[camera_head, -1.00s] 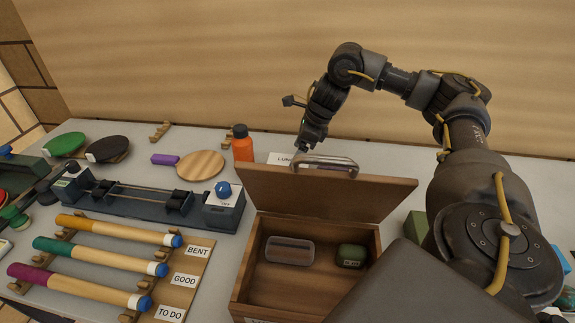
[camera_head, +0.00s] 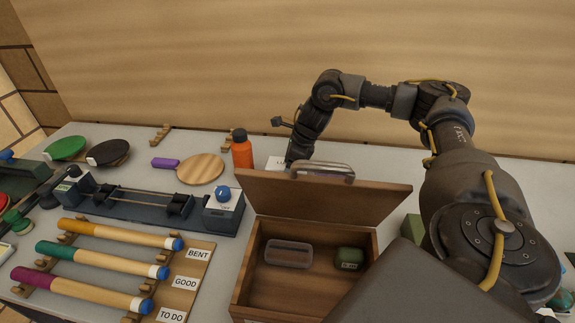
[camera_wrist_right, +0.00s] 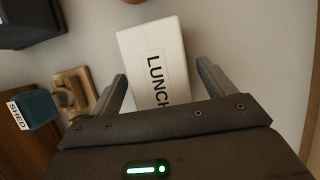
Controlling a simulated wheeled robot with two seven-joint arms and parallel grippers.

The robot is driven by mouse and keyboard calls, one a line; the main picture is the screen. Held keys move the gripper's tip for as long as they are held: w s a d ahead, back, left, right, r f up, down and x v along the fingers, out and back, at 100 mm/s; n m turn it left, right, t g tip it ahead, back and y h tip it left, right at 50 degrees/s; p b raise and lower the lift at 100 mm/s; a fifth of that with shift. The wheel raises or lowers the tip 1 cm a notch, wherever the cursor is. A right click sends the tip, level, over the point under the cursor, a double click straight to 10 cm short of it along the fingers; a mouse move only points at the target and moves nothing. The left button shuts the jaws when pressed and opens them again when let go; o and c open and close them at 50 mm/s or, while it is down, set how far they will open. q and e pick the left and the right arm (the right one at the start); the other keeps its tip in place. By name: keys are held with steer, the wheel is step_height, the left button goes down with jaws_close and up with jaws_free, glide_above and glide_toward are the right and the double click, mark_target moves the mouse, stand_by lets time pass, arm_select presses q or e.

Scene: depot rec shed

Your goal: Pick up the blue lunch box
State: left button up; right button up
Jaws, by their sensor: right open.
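No blue lunch box shows. A white box (camera_wrist_right: 155,55) lettered "LUNCH" lies on the table in the right wrist view. In the head view only a small white part of it (camera_head: 275,162) shows behind the raised lid of the wooden chest. My right gripper (camera_wrist_right: 162,76) is open, with its fingers on either side of the white box's near end; I cannot tell if they touch it. In the head view my right gripper (camera_head: 293,160) is low behind the lid, its tips partly hidden. My left gripper is not in view.
The open wooden chest (camera_head: 240,275) holds a clear case (camera_head: 289,252) and a green tin (camera_head: 349,258). An orange bottle (camera_head: 242,152) stands left of my right gripper, near a round wooden paddle (camera_head: 201,168). A teal block marked "SHED" (camera_wrist_right: 38,106) is left in the wrist view.

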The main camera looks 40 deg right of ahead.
steer(key=shift+f, duration=0.2)
stand_by(0.3)
steer(key=c, duration=1.1)
